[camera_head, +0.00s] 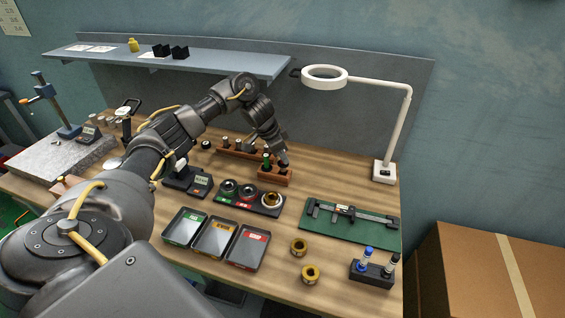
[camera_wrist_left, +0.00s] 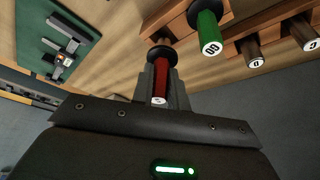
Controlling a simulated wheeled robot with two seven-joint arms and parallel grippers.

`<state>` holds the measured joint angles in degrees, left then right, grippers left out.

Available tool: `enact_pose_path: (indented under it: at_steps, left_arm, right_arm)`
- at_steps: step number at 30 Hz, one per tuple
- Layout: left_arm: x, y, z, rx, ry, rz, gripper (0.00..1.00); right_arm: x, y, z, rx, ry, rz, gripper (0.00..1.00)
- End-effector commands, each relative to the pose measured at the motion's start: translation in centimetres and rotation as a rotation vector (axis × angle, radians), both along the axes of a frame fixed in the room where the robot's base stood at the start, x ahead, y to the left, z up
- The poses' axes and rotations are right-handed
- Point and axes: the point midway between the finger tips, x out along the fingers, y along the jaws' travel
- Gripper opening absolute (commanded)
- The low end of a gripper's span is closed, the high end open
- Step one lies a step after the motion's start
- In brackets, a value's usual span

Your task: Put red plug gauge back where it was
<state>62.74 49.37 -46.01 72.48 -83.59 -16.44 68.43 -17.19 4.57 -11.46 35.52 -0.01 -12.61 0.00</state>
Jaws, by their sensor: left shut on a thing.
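My left gripper (camera_head: 283,162) is over the right end of a small wooden block (camera_head: 275,178). In the left wrist view its fingers (camera_wrist_left: 161,90) are shut on the red handle of the red plug gauge (camera_wrist_left: 160,82). The gauge's dark collar (camera_wrist_left: 161,56) is at the block's edge in that view. I cannot tell whether its lower end is inside a hole. The green plug gauge (camera_head: 266,161) stands upright in the block beside it and also shows in the left wrist view (camera_wrist_left: 208,35). My right gripper is not in view.
A longer wooden rack (camera_head: 232,152) with several brown-handled gauges is behind. A black tray of rings (camera_head: 250,201) and open bins (camera_head: 247,248) are in front. A green mat (camera_head: 345,230) with a caliper lies right. A magnifier lamp (camera_head: 384,171) stands at back right.

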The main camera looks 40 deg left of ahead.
Motion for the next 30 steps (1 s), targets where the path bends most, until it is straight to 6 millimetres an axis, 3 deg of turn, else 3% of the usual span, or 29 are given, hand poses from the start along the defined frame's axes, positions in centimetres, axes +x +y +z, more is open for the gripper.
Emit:
enact_pose_path:
  at_steps: [1,5,22,23,24,27,30]
  left_arm:
    - [-0.2,-0.1,-1.2,-0.003,0.007,0.0,0.0]
    - [-0.1,-0.1,-2.5,-0.002,0.004,-0.001,0.0]
    - [-0.2,0.0,-3.4,0.0,0.005,-0.002,0.0]
    - [-0.2,0.0,-3.4,0.001,0.004,-0.002,0.19]
    - [-0.2,-0.1,-3.3,0.0,0.003,-0.002,0.25]
    - [-0.2,0.0,-3.3,0.0,0.003,-0.002,0.37]
    - [-0.1,0.0,-3.3,0.0,0.003,-0.002,0.37]
  right_arm:
    - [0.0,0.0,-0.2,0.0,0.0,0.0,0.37]
    - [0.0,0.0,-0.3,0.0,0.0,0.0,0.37]
    - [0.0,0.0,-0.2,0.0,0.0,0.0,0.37]
    - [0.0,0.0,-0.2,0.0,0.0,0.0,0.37]
    - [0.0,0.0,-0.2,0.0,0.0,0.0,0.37]
    - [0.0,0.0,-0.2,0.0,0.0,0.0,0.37]
    - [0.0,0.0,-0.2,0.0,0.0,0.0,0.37]
